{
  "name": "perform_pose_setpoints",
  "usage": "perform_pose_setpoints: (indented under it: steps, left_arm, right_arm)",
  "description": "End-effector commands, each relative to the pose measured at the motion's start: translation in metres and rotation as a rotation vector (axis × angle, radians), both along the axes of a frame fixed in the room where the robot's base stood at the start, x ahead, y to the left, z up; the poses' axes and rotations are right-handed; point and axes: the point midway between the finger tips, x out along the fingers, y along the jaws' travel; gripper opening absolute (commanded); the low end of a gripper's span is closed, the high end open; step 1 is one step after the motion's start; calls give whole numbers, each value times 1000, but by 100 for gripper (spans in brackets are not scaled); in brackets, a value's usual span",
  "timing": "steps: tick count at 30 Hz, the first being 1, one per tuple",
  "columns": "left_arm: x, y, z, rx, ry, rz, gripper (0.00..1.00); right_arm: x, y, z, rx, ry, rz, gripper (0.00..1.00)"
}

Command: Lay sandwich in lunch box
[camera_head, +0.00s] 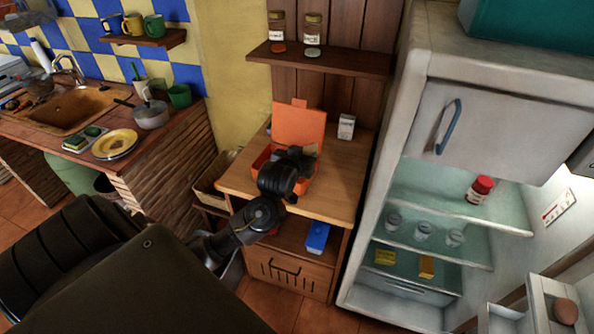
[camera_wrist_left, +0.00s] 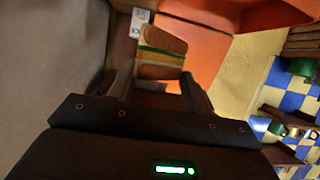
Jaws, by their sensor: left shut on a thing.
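The orange lunch box (camera_head: 296,126) stands on the wooden cabinet with its lid raised at the back. My left gripper (camera_head: 296,160) is over the box and hides much of its inside. In the left wrist view the sandwich (camera_wrist_left: 161,48), with brown bread and green and pale layers, sits between the two fingers of my left gripper (camera_wrist_left: 158,78), which is shut on it. The orange box (camera_wrist_left: 200,45) shows right behind and beside the sandwich there. Whether the sandwich touches the box floor cannot be told. My right gripper is in neither view.
A small white box (camera_head: 346,126) stands on the cabinet top (camera_head: 337,190), right of the lunch box. The cabinet top is bare at the front right. A shelf with jars (camera_head: 320,59) hangs above. An open fridge (camera_head: 415,70) stands at right. A blue box (camera_head: 317,238) lies on the lower shelf.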

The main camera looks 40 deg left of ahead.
Motion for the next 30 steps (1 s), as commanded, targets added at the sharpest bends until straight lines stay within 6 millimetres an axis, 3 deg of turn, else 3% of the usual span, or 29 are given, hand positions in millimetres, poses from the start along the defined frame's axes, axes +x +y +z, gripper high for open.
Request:
perform_pose_setpoints:
  steps: [4, 10, 19, 30]
  left_arm:
    - [15, 21, -20, 5, 9, 2, 44]
    - [31, 37, -48, -3, 4, -1, 44]
    - [37, 43, -59, -4, 1, -2, 44]
    - [39, 45, -94, -5, 0, -3, 44]
  right_arm:
    - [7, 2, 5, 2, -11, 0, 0]
    - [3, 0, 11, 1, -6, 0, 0]
    - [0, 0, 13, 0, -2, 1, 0]
    - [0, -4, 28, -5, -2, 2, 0]
